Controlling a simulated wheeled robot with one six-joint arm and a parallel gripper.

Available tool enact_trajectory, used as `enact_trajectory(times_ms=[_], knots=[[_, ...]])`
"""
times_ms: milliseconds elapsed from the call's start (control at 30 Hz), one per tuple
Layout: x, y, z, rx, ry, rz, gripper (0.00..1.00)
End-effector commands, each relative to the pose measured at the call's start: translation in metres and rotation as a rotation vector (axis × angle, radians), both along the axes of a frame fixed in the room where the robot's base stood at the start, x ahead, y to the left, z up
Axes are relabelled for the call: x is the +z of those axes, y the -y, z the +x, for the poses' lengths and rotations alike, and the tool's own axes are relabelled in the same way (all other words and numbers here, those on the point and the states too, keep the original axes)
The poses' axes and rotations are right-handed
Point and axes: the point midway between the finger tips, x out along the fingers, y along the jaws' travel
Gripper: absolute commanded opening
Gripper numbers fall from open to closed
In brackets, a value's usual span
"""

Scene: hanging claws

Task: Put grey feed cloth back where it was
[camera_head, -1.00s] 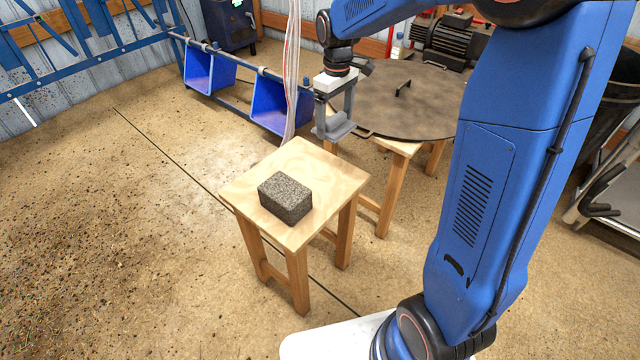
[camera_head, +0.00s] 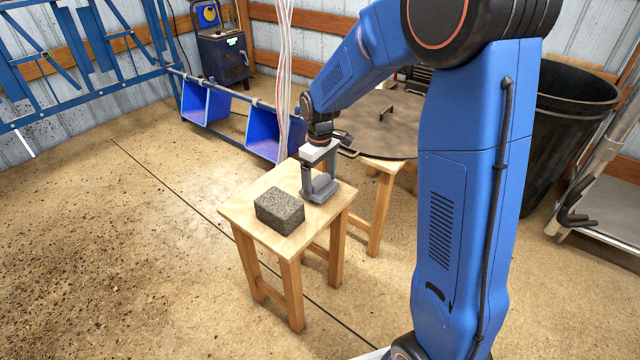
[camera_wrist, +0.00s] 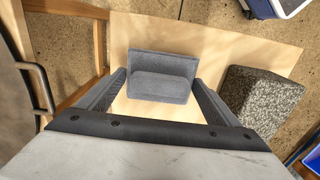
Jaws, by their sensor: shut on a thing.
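The grey feed cloth (camera_head: 324,190) looks like a folded, stepped grey piece. In the wrist view it lies between my two fingers (camera_wrist: 158,88), and the cloth (camera_wrist: 162,66) shows clear of them at its far side. My gripper (camera_head: 319,182) is shut on it, pointing down over the back right part of the small wooden stool (camera_head: 245,208). The cloth is at or just above the stool top; I cannot tell whether it touches.
A speckled dark grey block (camera_head: 279,211) sits on the stool, left of the cloth and apart from it. A round dark plate with a handle (camera_head: 375,125) lies on another wooden stand behind. Blue buckets (camera_head: 263,135) hang on a rail at the back.

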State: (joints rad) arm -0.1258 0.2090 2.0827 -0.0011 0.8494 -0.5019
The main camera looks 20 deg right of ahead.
Motion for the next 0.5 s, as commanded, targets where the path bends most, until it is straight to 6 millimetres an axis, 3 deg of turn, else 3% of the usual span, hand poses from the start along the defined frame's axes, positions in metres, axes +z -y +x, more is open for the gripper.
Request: enact_trajectory(times_ms=[100, 433, 467, 500], knots=[[-0.0101, 0.0001, -0.0006, 0.0, -0.001, 0.0, 0.68], [-0.0121, 0.0, -0.0003, 0.0, -0.001, -0.001, 0.68], [-0.0124, 0.0, -0.0002, 0.0, 0.0, 0.0, 0.88], [-0.0121, 0.0, -0.0001, 0.0, 0.0, 0.0, 0.97]])
